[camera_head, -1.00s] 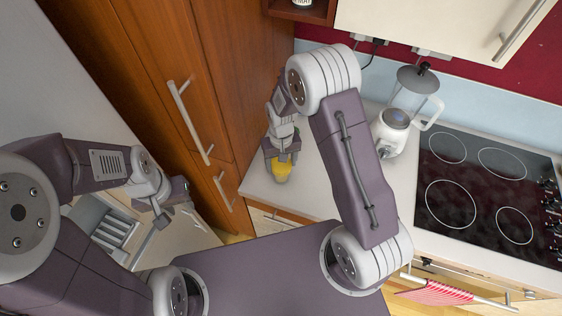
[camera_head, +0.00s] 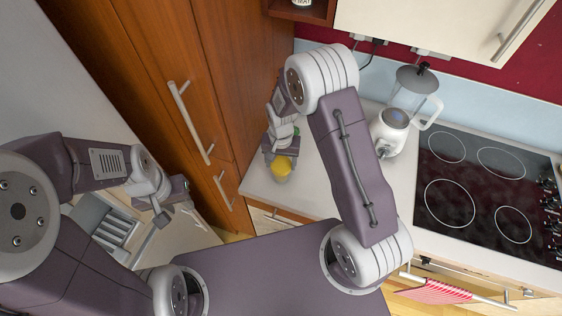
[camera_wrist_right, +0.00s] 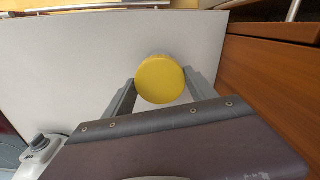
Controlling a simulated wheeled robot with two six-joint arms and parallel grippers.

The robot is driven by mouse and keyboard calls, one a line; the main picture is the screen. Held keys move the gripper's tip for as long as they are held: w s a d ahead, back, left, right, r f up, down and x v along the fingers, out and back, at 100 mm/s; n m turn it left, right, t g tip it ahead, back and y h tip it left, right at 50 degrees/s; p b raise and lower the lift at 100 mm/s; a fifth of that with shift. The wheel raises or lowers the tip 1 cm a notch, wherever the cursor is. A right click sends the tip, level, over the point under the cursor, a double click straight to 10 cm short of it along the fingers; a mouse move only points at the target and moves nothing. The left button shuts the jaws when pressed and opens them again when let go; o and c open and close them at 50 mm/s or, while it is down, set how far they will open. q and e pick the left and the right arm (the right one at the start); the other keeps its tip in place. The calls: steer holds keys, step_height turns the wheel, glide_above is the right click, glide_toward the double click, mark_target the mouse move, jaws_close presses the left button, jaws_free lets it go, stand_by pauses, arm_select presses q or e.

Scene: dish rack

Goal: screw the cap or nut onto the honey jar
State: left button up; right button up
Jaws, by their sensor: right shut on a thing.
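The yellow round cap (camera_head: 281,164) is at the counter's left end in the head view. A small pale part of what seems to be the honey jar (camera_head: 280,178) shows just below it; the rest is hidden. I cannot tell how far the cap is seated. My right gripper (camera_wrist_right: 160,88) has its two fingers on either side of the yellow cap (camera_wrist_right: 160,76), shut on it. In the head view the right gripper (camera_head: 280,158) stands over the jar from above. My left gripper (camera_head: 176,211) hangs at the left, away from the jar, and its jaw opening is unclear.
The pale counter (camera_head: 327,190) is clear to the right of the jar. A blender (camera_head: 393,125) stands further right, beside the black hob (camera_head: 480,190). Tall wooden cupboards (camera_head: 190,90) rise close to the left of the jar. An open drawer (camera_head: 105,228) is below the left arm.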

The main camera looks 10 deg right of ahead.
steer(key=m, duration=0.4)
steer(key=shift+f+m, duration=0.1)
steer(key=shift+m, duration=0.2)
steer(key=shift+m+p, duration=0.35)
steer(key=shift+m, duration=1.85)
steer(key=m, duration=0.3)
steer(key=shift+m, duration=0.8)
steer(key=shift+p, duration=0.3)
